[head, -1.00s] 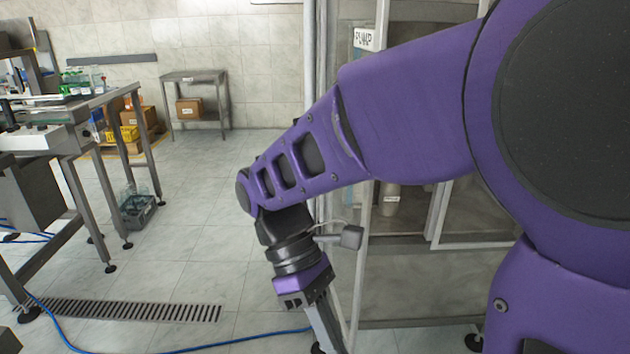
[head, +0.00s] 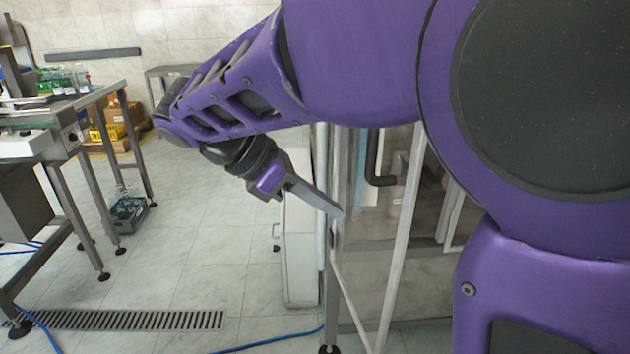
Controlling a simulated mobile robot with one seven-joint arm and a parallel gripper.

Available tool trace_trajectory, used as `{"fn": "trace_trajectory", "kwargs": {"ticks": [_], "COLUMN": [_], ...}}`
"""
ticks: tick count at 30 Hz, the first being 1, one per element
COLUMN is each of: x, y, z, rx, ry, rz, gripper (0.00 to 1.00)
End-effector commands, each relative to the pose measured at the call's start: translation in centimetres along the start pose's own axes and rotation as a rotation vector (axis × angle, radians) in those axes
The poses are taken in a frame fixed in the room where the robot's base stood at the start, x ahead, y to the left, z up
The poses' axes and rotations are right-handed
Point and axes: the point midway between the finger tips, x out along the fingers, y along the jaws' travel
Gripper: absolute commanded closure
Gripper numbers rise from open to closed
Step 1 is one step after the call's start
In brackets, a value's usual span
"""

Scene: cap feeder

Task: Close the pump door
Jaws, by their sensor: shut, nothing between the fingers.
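The pump door, a clear panel in a pale frame (head: 402,235), stands ajar, its near upright slanting towards me. A dark bar handle (head: 374,165) shows behind or on the clear panel; I cannot tell which. My gripper (head: 338,212) is shut and empty. It points right and down, its tips overlapping the cabinet's left post and the door's left side in the picture. I cannot tell whether they touch. My purple arm hides the upper part of the door and cabinet.
A steel bench (head: 60,120) with bottles stands at left. A crate (head: 128,210) sits on the floor beside it. A white cabinet (head: 300,250) stands left of the post. A floor drain (head: 125,320) and blue hose (head: 275,340) lie in front. The tiled floor between is clear.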

Motion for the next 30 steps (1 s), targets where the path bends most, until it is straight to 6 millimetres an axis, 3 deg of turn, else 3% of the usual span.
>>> {"fn": "trace_trajectory", "kwargs": {"ticks": [10,18,30], "x": [7.7,9.8,10.1], "y": [-0.1,-0.1,-0.1], "z": [-0.1,2.4,2.7], "rx": [0.002,0.003,0.001], "ry": [0.000,0.002,0.002], "rz": [-0.004,-0.002,-0.001], "gripper": [1.00,1.00,1.00]}}
